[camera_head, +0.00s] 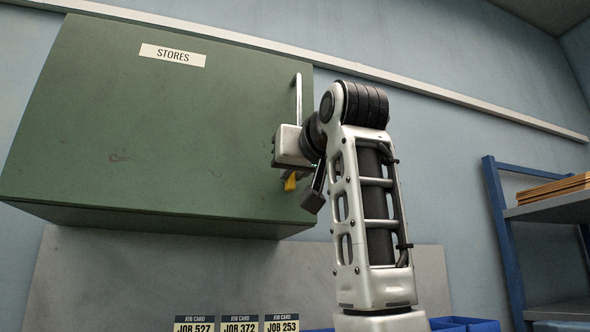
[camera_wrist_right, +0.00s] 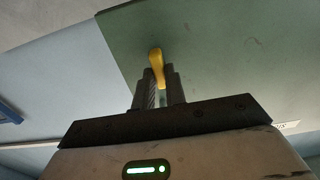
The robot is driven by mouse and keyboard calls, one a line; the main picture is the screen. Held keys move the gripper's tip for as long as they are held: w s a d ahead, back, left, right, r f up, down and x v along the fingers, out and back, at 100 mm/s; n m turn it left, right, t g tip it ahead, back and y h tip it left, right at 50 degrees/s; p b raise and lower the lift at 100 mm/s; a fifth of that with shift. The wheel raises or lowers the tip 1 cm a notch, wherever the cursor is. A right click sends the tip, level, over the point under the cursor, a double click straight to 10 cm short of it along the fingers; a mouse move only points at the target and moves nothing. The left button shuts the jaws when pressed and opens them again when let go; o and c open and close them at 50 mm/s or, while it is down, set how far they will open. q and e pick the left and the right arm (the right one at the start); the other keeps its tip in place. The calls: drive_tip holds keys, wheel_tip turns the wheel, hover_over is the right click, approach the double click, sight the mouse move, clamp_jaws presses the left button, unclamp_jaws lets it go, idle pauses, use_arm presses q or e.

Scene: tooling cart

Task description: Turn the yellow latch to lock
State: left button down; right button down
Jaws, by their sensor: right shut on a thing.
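The yellow latch (camera_head: 291,181) is on the front of the green cabinet (camera_head: 150,130), near the door's lower right corner. In the right wrist view the latch (camera_wrist_right: 157,66) stands between the two fingers of my right gripper (camera_wrist_right: 159,82), which is shut on it. In the head view my right gripper (camera_head: 287,168) is at the latch, and its body covers part of it. The latch looks slightly tilted in the wrist view. The cabinet door lies flat. My left gripper is not in view.
A vertical door handle (camera_head: 298,98) rises just above my right gripper. A blue shelf rack (camera_head: 500,230) with wooden boards (camera_head: 555,188) stands at the right. Several job cards (camera_head: 240,324) and blue bins (camera_head: 465,324) are below. The wall between cabinet and rack is clear.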

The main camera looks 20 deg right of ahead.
drive_tip(key=shift+m, duration=0.3)
drive_tip(key=m+p, duration=0.3)
drive_tip(key=m, duration=1)
drive_tip(key=shift+d+f, duration=0.1)
drive_tip(key=shift+d, duration=0.05)
drive_tip(key=m, duration=0.2)
drive_tip(key=shift+m+p, duration=0.3)
drive_tip(key=shift+p, duration=0.1)
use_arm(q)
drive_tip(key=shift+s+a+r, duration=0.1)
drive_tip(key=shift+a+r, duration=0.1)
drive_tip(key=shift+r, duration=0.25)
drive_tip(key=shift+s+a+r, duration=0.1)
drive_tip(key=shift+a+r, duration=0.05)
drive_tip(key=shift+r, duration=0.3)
use_arm(e)
drive_tip(key=shift+d+f+m, duration=0.1)
drive_tip(key=shift+m, duration=0.8)
